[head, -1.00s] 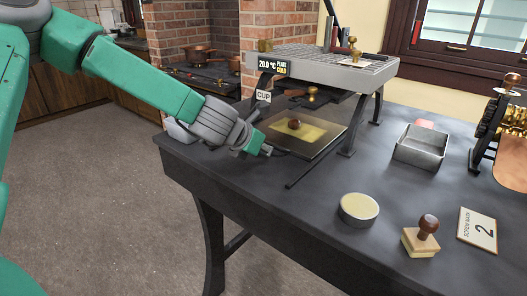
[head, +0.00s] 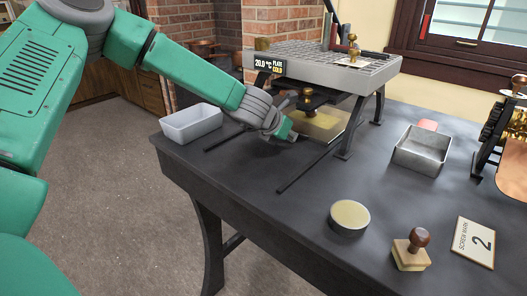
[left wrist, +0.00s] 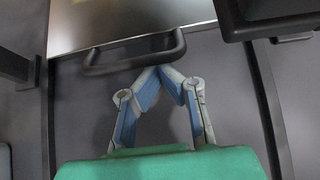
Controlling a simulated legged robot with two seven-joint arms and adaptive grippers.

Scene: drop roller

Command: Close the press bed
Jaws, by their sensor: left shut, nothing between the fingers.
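The press (head: 325,65) is a grey perforated-top stand on dark legs, with a display reading 20.0 °C, PLATE COLD. Its bed (head: 322,126) is a flat plate with a yellowish surface, mostly under the press top; its near part shows. In the left wrist view the bed's metallic front part (left wrist: 165,18) has a dark bar handle (left wrist: 135,53) on its front edge. My left gripper (head: 292,136) is shut and empty, its fingertips together (left wrist: 165,72) at the handle's near side; contact is hard to tell. My right gripper is not in view.
Two dark rails (head: 308,166) run out from the press over clear tabletop. A pale tray (head: 192,124) stands at the left edge. A metal tray (head: 420,150), a round tin (head: 349,217), a wooden stamp (head: 411,250) and a card marked 2 (head: 475,241) lie to the right.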

